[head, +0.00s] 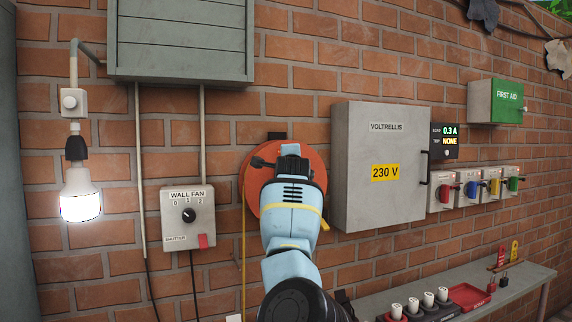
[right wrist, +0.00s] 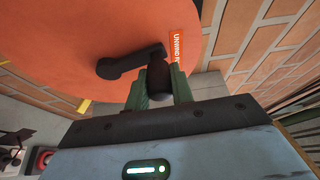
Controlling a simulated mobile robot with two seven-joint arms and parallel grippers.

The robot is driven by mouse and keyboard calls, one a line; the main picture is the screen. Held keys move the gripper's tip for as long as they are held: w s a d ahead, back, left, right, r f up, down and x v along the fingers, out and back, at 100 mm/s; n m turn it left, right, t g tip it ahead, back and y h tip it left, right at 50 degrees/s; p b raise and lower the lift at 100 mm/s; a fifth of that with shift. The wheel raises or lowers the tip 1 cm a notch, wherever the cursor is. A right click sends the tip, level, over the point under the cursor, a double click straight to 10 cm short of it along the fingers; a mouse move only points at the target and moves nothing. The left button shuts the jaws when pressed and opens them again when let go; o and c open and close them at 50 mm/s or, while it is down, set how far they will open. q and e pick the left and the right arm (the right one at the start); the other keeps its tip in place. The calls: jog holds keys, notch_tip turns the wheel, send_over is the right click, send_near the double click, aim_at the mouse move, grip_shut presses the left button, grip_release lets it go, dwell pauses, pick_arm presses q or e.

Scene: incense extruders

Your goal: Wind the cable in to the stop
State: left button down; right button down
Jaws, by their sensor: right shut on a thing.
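The orange cable reel (head: 252,200) hangs on the brick wall, mostly behind my right arm in the head view. Its face (right wrist: 150,25) fills the top of the right wrist view, with a black crank arm (right wrist: 130,61) and an orange label reading "UNWIND" (right wrist: 177,40). My right gripper (right wrist: 160,90) is shut on the black crank knob (right wrist: 157,76), with a green finger on each side. In the head view the gripper (head: 290,155) covers the knob. A yellow cable (head: 243,260) hangs down from the reel's left side. Its lower end is not visible. My left gripper is not in view.
A grey cabinet marked 230 V (head: 350,200) is right of the reel. A wall fan switch box (head: 178,228) and a lit bulb (head: 80,200) are left. A bench (head: 530,280) with a red tray (head: 468,294) and several white-topped pieces stands lower right.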

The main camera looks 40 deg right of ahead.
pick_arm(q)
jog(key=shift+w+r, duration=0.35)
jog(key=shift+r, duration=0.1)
pick_arm(e)
jog(key=m, duration=0.1)
jog(key=d, duration=0.1)
jog(key=d+m, duration=0.1)
jog(key=shift+s+r+m+g+y, duration=0.3)
jog(key=shift+g, duration=0.1)
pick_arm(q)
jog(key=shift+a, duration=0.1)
pick_arm(e)
jog(key=c, duration=1.2)
grip_release()
jog(key=shift+d+f, duration=0.1)
jog(key=shift+f, duration=0.05)
jog(key=shift+a, duration=0.2)
pick_arm(q)
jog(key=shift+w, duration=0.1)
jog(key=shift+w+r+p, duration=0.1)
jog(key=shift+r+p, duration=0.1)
jog(key=shift+p, duration=0.2)
pick_arm(e)
jog(key=v, duration=0.7)
jog(key=shift+s, duration=0.35)
